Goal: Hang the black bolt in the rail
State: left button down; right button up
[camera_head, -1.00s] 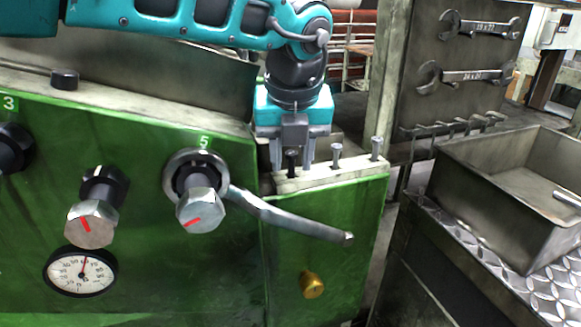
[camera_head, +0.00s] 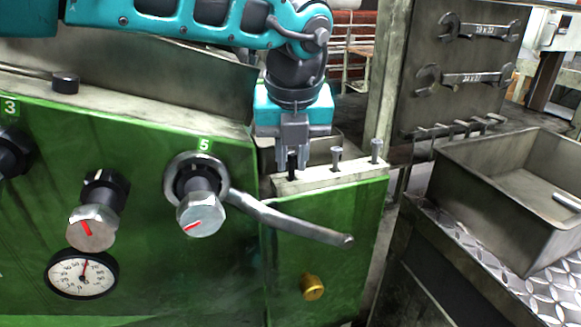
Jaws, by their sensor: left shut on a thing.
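My left gripper (camera_head: 292,164) points down over the left part of the pale rail (camera_head: 325,178) on top of the green machine. It is shut on the black bolt (camera_head: 291,166), which shows as a dark upright shape between the fingers. The bolt's lower end is at the rail's top; I cannot tell how deep it sits in the slot. Two grey bolts stand upright in the rail to the right, one near the middle (camera_head: 336,158) and one near the right end (camera_head: 376,150). My right gripper is not in view.
A long metal lever (camera_head: 290,222) slants across the green machine front (camera_head: 150,160) below the rail. A metal bin (camera_head: 500,210) stands at the right on a patterned plate. A panel with wrenches (camera_head: 475,77) is behind. A black knob (camera_head: 65,84) sits on the machine's top edge.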

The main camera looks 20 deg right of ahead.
aim_at(291, 152)
pick_arm(q)
jog(key=shift+r+p, duration=1.25)
jog(key=shift+r, duration=1.05)
jog(key=shift+r+p, duration=0.4)
jog(key=shift+r, duration=0.85)
jog(key=shift+s, duration=0.15)
